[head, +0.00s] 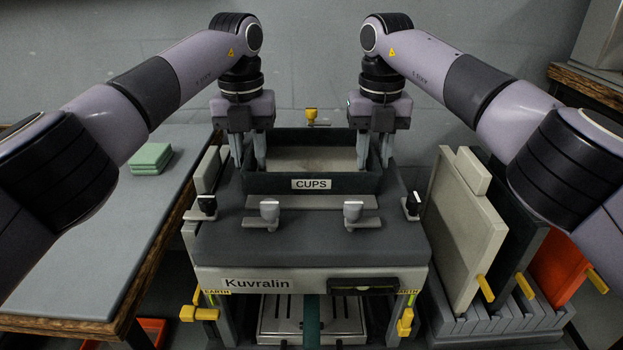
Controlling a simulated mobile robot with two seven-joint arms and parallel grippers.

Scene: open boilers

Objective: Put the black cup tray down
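The black cup tray (354,184), a dark open box with a "CUPS" label on its front, is level at the back of the boiler's top (300,250). I cannot tell whether it rests there or is held just above. My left gripper (249,160) points down at the tray's left side wall, one finger on the outer side and one on the inner side. My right gripper (374,160) does the same at the right side wall. The fingers of each stand apart; whether they press on the walls is unclear.
Black and pale knobs (269,212) stand along the boiler top in front of the tray. A table (95,235) with green pads (151,157) is at left. At right, a rack (505,325) holds upright panels, one pale (465,230), one orange (560,265).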

